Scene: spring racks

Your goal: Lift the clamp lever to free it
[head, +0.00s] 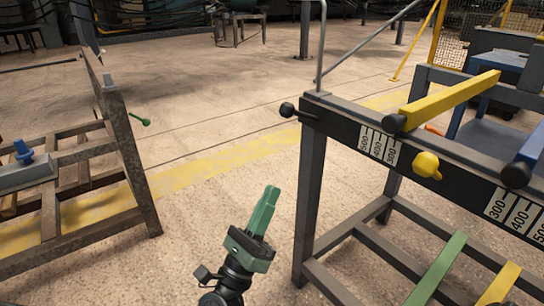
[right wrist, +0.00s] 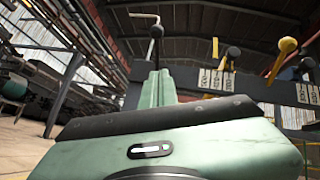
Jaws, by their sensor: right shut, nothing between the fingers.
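The right rack (head: 310,185) carries a short lever with a black ball end (head: 287,110) at its left corner. A yellow knob (head: 427,165) sits on its dark front rail. I cannot tell for certain which one is the clamp lever. My right gripper (head: 268,200) is green, shut and empty, pointing up in the open space left of the rack, below the black ball and apart from it. In the right wrist view, the black ball (right wrist: 156,31) shows just above the shut fingers (right wrist: 158,80), and the yellow knob (right wrist: 288,45) is to the right. My left gripper is out of view.
A rusty rack (head: 130,160) with a green-knobbed lever (head: 146,122) and a blue knob (head: 22,150) stands at left. The right rack bears a yellow bar (head: 450,100), number scales and a bent grey rod (head: 320,45). The floor between the racks is clear.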

